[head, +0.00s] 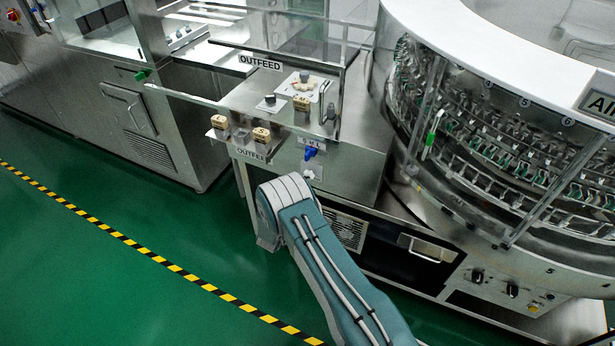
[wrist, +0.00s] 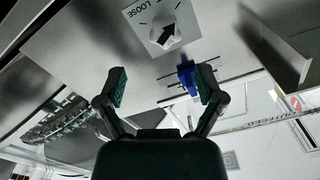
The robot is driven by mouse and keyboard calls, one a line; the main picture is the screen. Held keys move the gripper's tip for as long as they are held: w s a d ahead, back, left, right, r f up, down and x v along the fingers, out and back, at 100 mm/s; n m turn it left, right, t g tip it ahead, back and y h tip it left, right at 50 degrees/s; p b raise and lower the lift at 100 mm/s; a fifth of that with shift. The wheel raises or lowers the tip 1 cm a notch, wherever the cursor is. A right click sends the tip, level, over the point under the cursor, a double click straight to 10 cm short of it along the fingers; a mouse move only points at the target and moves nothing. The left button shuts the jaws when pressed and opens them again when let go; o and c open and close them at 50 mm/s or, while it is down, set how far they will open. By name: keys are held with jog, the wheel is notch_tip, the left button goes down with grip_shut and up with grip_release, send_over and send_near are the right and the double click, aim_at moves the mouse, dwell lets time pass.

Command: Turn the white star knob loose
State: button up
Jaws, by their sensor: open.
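The white star knob (wrist: 163,36) shows at the top middle of the wrist view. It carries a black arrow and sits on a pale plate (wrist: 137,13) marked "LOOSE". In the head view the knob is small and its details are unclear on the front face of the outfeed box, near the white patch (head: 312,170). My gripper (wrist: 162,86) is open and empty. Its fingers are apart from the knob, which lies beyond the gap between them. In the head view my arm hides the gripper.
A blue handle (wrist: 187,77) sits close to the knob, near my right-hand finger in the wrist view; it also shows in the head view (head: 310,152). The outfeed box (head: 345,125) has clear guard panels above. The round washer (head: 500,150) stands at the right. Green floor is clear at left.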

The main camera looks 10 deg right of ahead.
aim_at(309, 174)
jog(key=shift+x, duration=3.95)
jog(key=shift+w+a, duration=0.1)
jog(key=shift+a, duration=0.25)
jog(key=c, duration=1.1)
